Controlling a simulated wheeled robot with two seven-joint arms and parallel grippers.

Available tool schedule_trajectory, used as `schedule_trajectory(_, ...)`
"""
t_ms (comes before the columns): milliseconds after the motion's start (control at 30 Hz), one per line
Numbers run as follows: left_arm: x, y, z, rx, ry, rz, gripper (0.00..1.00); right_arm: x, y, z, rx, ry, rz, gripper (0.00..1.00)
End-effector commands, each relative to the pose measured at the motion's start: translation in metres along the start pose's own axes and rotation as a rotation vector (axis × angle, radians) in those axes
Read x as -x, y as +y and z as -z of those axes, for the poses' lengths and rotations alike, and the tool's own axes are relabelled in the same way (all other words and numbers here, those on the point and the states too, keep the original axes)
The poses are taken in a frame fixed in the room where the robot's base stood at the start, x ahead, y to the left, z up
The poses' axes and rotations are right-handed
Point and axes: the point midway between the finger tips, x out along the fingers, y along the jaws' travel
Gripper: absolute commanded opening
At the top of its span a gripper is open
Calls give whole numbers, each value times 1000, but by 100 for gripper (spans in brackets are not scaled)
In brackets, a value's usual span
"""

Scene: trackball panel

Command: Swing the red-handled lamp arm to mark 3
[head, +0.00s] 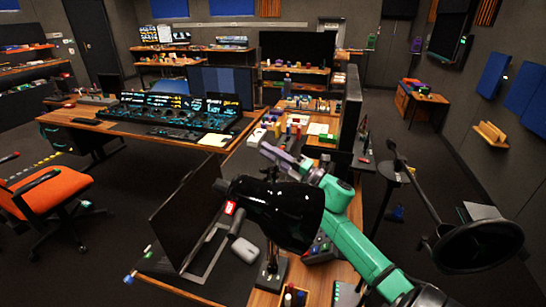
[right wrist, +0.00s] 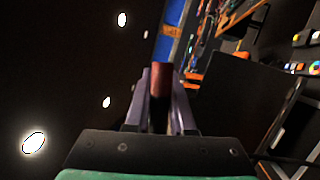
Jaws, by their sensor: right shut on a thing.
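The lamp's glossy black head (head: 285,212) is in the middle of the head view, above a dark stand (head: 270,272) on the desk. A small red patch with pale marking (head: 230,208) shows at its left end. My right gripper (head: 272,155) is just behind the lamp head, on my green arm. In the right wrist view its two lavender fingers (right wrist: 160,105) are shut on the dark red handle (right wrist: 160,82), which stands up between them. In the head view the handle is hidden. I cannot make out mark 3. My left gripper is not in view.
A dark monitor (head: 185,215) and a grey mouse (head: 244,250) are left of the lamp. Small coloured items crowd the desk behind it. A tall dark screen (head: 350,110) stands beyond my gripper. A microphone with a round black filter (head: 480,245) is at right.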

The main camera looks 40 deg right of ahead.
Motion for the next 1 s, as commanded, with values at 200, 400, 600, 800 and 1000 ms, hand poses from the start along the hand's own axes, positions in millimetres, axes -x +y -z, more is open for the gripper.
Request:
schedule_trajectory(200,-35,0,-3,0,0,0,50,-11,-11,12,-36,159,-16,0)
schedule_trajectory(400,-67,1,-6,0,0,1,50,-22,-12,27,-84,330,-39,0)
schedule_trajectory(600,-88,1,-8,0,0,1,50,-31,-9,43,-131,491,-59,0)
schedule_trajectory(800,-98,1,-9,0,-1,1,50,-37,-6,56,-167,616,-74,0)
schedule_trajectory(1000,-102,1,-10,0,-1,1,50,-39,-5,65,-191,693,-82,0)
